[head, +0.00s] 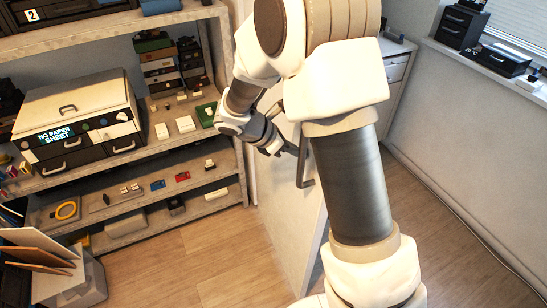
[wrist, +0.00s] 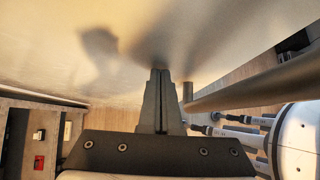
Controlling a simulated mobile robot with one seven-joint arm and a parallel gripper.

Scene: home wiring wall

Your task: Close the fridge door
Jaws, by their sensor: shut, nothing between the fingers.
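The fridge door (head: 277,205) is a pale upright panel in the middle of the head view, partly hidden behind my arm. Its long grey bar handle (head: 305,168) stands off the panel. I cannot tell from the head view how far the door stands open; the fridge body is not clearly visible. My gripper (head: 292,149) is shut and empty, close to the door face just left of the handle. In the wrist view the closed fingers (wrist: 160,72) point at the pale door surface (wrist: 130,35), with the handle (wrist: 250,88) to their right. Contact cannot be told.
A shelf unit (head: 85,176) with a boxy printer (head: 75,115) and small parts stands at left. A bin with folders (head: 75,285) is at lower left. Wooden floor (head: 190,265) is clear before the shelves and at right. A drawer cabinet (head: 396,68) stands behind.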

